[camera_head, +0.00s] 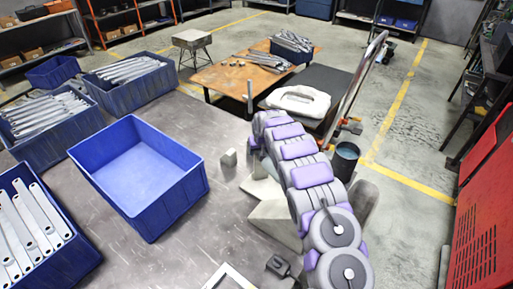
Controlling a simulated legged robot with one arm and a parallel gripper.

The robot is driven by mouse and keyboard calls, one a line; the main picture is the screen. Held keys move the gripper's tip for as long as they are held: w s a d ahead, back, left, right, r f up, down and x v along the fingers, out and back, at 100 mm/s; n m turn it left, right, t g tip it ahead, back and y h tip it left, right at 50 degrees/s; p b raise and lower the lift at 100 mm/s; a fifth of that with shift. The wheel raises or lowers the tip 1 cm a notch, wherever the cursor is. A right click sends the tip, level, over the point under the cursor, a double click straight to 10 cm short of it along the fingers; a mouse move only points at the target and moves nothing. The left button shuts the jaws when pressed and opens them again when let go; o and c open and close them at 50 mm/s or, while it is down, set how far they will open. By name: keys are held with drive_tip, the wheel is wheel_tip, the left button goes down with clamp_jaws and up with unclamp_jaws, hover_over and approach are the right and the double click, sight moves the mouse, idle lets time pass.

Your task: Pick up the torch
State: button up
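I cannot make out a torch for certain. A slim grey upright cylinder (250,97) stands beyond my arm, near the wooden-topped table, and I cannot tell what it is. A small dark object (279,266) lies at the bottom centre, beside the near part of my arm, and its kind is also unclear. My grey and purple arm (312,175) reaches from the bottom right of centre up to the middle of the picture. The fingers of my gripper cannot be made out, so its opening and anything in it are unclear.
An empty blue crate (128,182) stands left of my arm. Several blue crates of metal brackets (43,118) stand farther left. A small grey block (229,158) lies right of the empty crate. A dark bucket (345,160) and red cabinet (482,205) are right. Floor with yellow lines is open behind.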

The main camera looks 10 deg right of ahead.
drive_tip(key=c, duration=1)
drive_tip(key=shift+o, duration=0.2)
drive_tip(key=shift+r, duration=0.1)
